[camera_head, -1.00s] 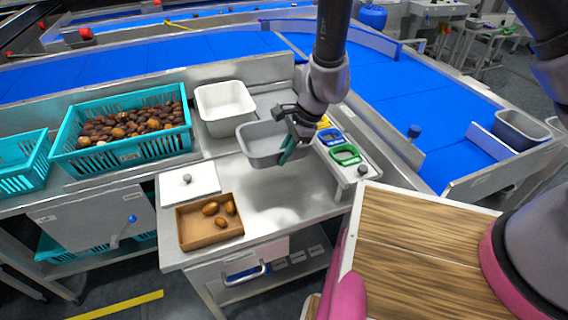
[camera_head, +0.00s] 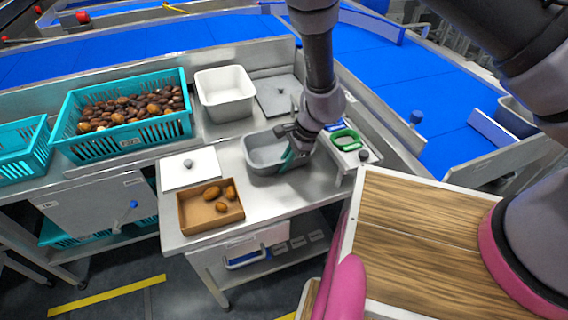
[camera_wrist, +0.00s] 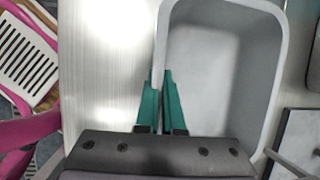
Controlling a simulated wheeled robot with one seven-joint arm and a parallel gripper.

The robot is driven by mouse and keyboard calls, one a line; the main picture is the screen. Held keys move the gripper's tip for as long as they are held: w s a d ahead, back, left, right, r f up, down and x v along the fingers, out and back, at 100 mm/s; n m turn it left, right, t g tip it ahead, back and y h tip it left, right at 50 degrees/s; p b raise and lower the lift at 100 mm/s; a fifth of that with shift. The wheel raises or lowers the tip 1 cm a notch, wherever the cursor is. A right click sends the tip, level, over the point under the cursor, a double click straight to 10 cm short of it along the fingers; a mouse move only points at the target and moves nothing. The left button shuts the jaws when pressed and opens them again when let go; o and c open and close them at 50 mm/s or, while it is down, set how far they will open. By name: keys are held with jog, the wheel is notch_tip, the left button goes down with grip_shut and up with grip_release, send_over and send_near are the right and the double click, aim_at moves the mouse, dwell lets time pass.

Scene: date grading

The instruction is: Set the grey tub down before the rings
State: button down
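The grey tub (camera_head: 262,140) is an empty, upright, open rectangular tub over the steel bench, left of the ring rack. My gripper (camera_head: 290,158) is at its right side. In the wrist view the teal fingers of my gripper (camera_wrist: 162,100) are closed on the wall of the grey tub (camera_wrist: 215,70), one finger on each side. The tub is low over the bench; I cannot tell whether it touches. The green ring (camera_head: 345,138) lies on the rack at the right; my arm hides much of the rack behind it.
A white tub (camera_head: 225,95) and a grey lid (camera_head: 277,95) lie behind. A white lid (camera_head: 188,168) and a brown tray (camera_head: 210,222) with several dates are at the left. A teal crate (camera_head: 120,145) of dates stands further left. Bare bench (camera_head: 275,195) lies in front.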

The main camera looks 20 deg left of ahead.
jog(key=c, duration=1)
grip_release()
jog(key=shift+f, duration=0.1)
jog(key=shift+c, duration=0.2)
jog(key=v, duration=1.2)
jog(key=shift+r, duration=0.2)
jog(key=w+d+r+n+t+y, duration=0.1)
jog(key=w+d+r, duration=0.3)
jog(key=r, duration=0.5)
jog(key=w+d+r+n+y, duration=0.1)
jog(key=d+r, duration=0.5)
jog(key=r, duration=0.4)
jog(key=w+d+r+n+t+y, duration=0.1)
jog(key=w+d+r, duration=0.3)
jog(key=r, duration=0.5)
jog(key=s+d+r+t+h, duration=0.1)
jog(key=s+d+r+t, duration=0.1)
jog(key=d, duration=0.6)
jog(key=s+d+r+n+t+h, duration=0.1)
jog(key=s+d+r+t+h, duration=0.1)
jog(key=s+d+r, duration=0.2)
jog(key=s+d+r+n+t+h, duration=0.1)
jog(key=s+d+r+t+h, duration=0.1)
jog(key=d+r, duration=0.5)
jog(key=s+d+t, duration=0.1)
jog(key=d, duration=0.5)
jog(key=shift+d+r, duration=0.15)
jog(key=shift+r, duration=0.1)
